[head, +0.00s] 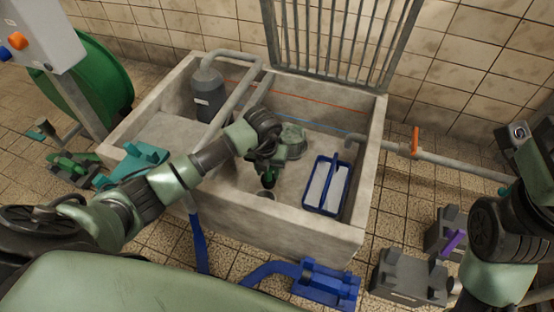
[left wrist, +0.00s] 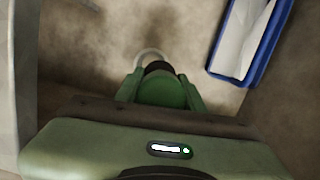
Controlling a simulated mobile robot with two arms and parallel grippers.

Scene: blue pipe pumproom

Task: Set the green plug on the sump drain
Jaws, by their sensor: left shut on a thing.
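My left gripper (head: 268,168) reaches down into the concrete sump and is shut on the green plug (head: 268,180). In the left wrist view the green plug (left wrist: 163,92) sits between the two fingers, with a black part at its far end. The drain shows as a small grey ring (head: 265,195) on the sump floor, just below the plug in the head view. In the left wrist view the far arc of the drain ring (left wrist: 150,53) shows beyond the plug. The plug hides the rest. I cannot tell whether they touch. My right gripper is not visible; only parts of my right arm show.
A blue tray (head: 345,172) lies to the right in the sump. A grey pump (head: 208,92) with a bent pipe stands left, behind my forearm. The concrete walls (head: 290,225) surround the floor. A raised grate (head: 338,40) stands at the back.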

